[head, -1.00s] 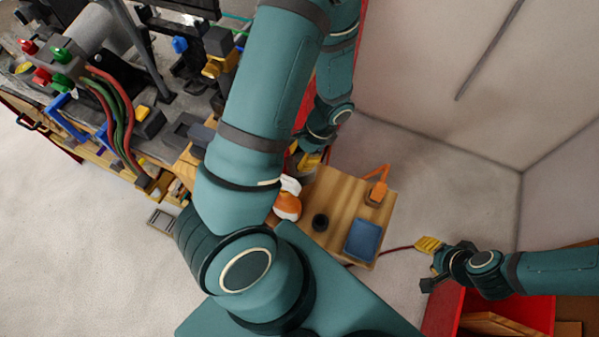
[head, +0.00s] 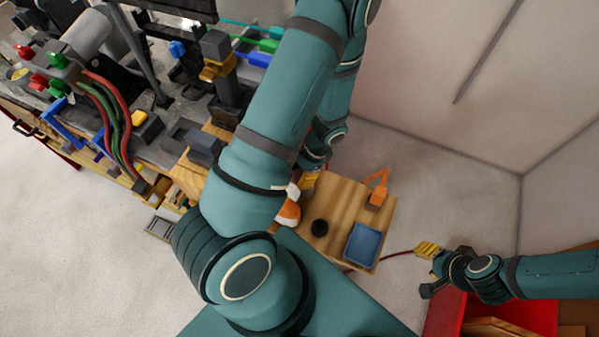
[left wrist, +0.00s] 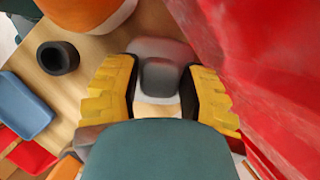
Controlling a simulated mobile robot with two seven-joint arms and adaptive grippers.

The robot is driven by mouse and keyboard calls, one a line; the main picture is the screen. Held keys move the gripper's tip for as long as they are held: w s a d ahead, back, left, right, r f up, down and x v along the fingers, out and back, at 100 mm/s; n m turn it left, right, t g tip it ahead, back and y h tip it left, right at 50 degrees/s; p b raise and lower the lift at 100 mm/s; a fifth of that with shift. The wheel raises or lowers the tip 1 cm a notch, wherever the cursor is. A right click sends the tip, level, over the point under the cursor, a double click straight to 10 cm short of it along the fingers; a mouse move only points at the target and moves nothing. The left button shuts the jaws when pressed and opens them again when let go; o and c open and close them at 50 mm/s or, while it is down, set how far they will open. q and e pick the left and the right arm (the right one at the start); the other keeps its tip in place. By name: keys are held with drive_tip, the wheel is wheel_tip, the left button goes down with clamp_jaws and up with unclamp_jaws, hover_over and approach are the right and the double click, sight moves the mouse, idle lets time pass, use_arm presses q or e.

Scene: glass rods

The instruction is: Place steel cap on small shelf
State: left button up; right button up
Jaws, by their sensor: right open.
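The grey steel cap (left wrist: 160,50), with a raised knob, sits between the yellow fingers of my left gripper (left wrist: 160,95) in the left wrist view. The dark finger pads appear to press on it from both sides. In the head view my left gripper (head: 311,180) is at the far left edge of the small wooden shelf (head: 345,205), largely behind my arm, and the cap is hidden there. The shelf also shows in the left wrist view (left wrist: 90,70). My right gripper (head: 430,268) is open and empty, right of the shelf.
The shelf holds a black ring-like cup (head: 319,228), a blue tray (head: 363,243), an orange stand (head: 378,190) and an orange-and-white round object (head: 289,212). A red surface (left wrist: 260,70) rises close beside my left gripper. A cluttered workbench (head: 150,110) stands left.

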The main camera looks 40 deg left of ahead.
use_arm(q)
drive_tip(key=shift+o, duration=0.4)
drive_tip(key=shift+r, duration=0.2)
drive_tip(key=p+v, duration=0.1)
drive_tip(key=v, duration=1.1)
drive_tip(key=s+d+f+n+t+h, duration=0.1)
drive_tip(key=d+f+n+t+h, duration=0.2)
drive_tip(key=d, duration=0.5)
drive_tip(key=d+f+n+t+h, duration=0.3)
drive_tip(key=d+f+n, duration=0.1)
drive_tip(key=d, duration=0.4)
drive_tip(key=shift+s+d+f, duration=0.3)
drive_tip(key=shift+s+f, duration=0.1)
drive_tip(key=shift+f, duration=0.3)
drive_tip(key=shift+d, duration=0.1)
